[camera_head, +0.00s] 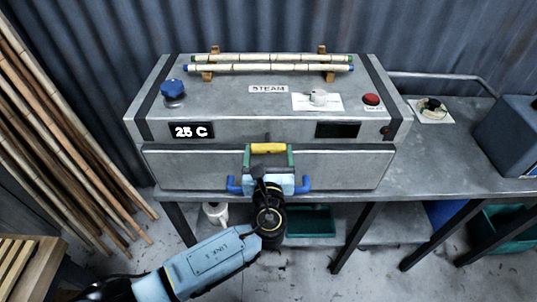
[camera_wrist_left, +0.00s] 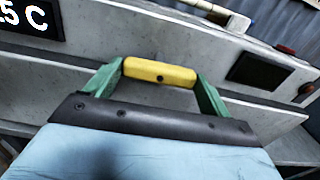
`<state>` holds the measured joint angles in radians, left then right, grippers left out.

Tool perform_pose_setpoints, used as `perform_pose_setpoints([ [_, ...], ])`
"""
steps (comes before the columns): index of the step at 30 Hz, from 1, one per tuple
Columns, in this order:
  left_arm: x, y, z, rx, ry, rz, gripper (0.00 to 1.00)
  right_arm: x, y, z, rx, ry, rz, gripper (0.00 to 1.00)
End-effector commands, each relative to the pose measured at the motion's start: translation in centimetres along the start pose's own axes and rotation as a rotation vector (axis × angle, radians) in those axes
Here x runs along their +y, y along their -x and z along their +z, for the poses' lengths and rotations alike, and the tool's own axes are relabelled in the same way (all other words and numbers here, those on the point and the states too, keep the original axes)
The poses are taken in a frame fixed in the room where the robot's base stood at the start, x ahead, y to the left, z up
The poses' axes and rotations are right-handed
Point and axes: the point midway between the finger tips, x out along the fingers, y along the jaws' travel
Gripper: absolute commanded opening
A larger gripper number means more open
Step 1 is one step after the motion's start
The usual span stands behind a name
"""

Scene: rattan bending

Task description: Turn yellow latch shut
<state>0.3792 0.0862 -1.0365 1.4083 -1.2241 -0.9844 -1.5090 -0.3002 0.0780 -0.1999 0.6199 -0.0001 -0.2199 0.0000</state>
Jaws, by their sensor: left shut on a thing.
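The yellow latch (camera_head: 268,148) is a short bar lying level at the front of the grey steam box (camera_head: 350,165), near the seam between the upper body and the front panel. My left gripper (camera_head: 268,151) reaches up to it from below. Its green fingers are shut on the two ends of the latch. The left wrist view shows the yellow latch (camera_wrist_left: 160,73) clamped between the fingers, with a dark screw head in its middle. A blue handle (camera_head: 304,184) shows on both sides of my gripper, which hides its middle. My right gripper is not in view.
Two bamboo-like rods (camera_head: 310,68) rest on wooden holders atop the box. A blue knob (camera_head: 173,88), a white dial (camera_head: 318,97) and a red button (camera_head: 371,99) sit there too. Long poles (camera_head: 60,130) lean at the left.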

Motion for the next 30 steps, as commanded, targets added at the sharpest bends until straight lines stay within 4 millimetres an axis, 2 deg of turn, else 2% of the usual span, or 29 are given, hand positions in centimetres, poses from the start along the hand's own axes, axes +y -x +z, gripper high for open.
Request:
perform_pose_setpoints([
  [8, -0.1, 0.1, -0.3, 0.001, 0.147, -0.001, 0.59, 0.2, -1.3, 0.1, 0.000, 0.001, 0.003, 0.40],
  [30, -0.1, 0.1, -0.4, 0.002, 0.841, 0.000, 0.59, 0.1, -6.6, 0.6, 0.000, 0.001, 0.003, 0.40],
])
